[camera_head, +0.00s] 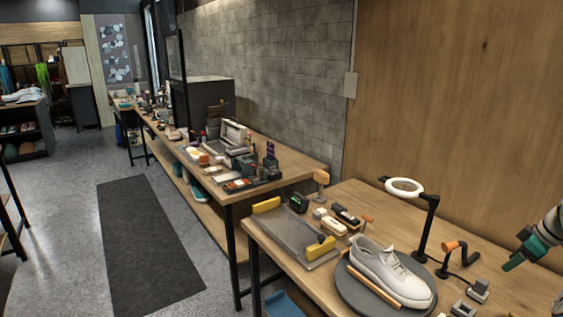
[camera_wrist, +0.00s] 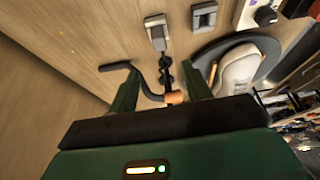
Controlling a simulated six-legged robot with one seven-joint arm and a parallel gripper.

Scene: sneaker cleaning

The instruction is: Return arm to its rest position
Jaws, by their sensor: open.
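My gripper (camera_head: 519,256) is at the right edge of the head view, raised above the workbench (camera_head: 505,292) with its green fingers pointing down and left. In the wrist view my gripper (camera_wrist: 163,72) has its two green fingers apart, with nothing held between them. A black bent stand with an orange end (camera_head: 452,246) shows beyond the fingers in the wrist view (camera_wrist: 150,92), apart from them as far as I can tell. A white sneaker (camera_head: 385,268) rests on a round grey turntable (camera_head: 352,297), left of my gripper. A wooden-handled tool lies along the sneaker's near side.
A ring lamp (camera_head: 404,187) on a black post stands behind the turntable. A grey tray with yellow blocks (camera_head: 287,238) and several brushes lie to the left. Small grey blocks (camera_head: 478,291) sit near the turntable's right. A wooden wall (camera_head: 470,100) rises behind the bench.

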